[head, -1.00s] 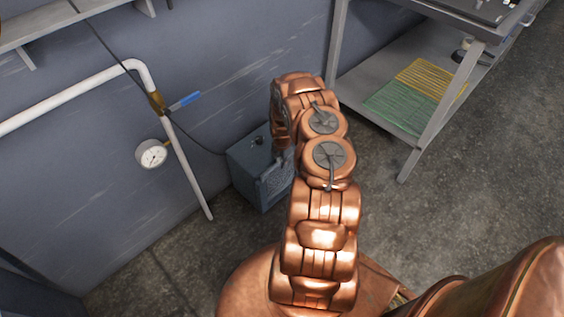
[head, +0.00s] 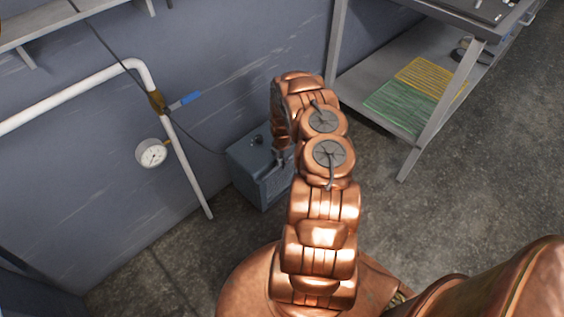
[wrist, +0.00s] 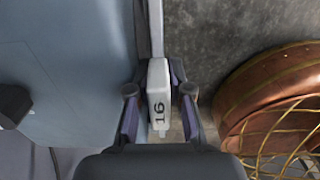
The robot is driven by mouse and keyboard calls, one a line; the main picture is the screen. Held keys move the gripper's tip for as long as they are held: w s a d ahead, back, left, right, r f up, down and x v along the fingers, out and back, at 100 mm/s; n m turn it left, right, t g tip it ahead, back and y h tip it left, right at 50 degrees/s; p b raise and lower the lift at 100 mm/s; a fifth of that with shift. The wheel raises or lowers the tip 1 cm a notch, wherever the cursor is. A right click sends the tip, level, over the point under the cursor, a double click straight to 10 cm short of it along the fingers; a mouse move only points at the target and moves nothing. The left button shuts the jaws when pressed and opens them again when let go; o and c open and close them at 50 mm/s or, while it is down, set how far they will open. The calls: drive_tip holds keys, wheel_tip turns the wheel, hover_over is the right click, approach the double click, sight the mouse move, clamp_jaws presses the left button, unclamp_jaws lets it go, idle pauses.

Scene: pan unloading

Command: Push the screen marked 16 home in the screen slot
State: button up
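The screen's pale tab, marked 16 (wrist: 159,95), is in the middle of the wrist view. A narrow light strip runs on from it along the edge of the blue-grey box (wrist: 70,75). My gripper (wrist: 159,80) has one finger on each side of the tab, angled in close against it. It looks shut on the tab. In the head view the box (head: 248,170) stands on the floor by the wall, and my gripper (head: 280,158) is at its right side, partly hidden by my arm. The slot itself is not clearly visible.
A white pipe (head: 185,160) with a blue-handled valve and a gauge (head: 152,153) is on the wall left of the box. A metal rack (head: 360,90) with green and yellow mats stands at right. The floor between is clear.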

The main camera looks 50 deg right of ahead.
drive_tip(key=shift+w+r, duration=0.1)
drive_tip(key=shift+w, duration=0.25)
drive_tip(key=shift+s+r, duration=0.15)
drive_tip(key=shift+r, duration=2.85)
drive_tip(key=shift+s+r, duration=0.15)
drive_tip(key=shift+r, duration=2.8)
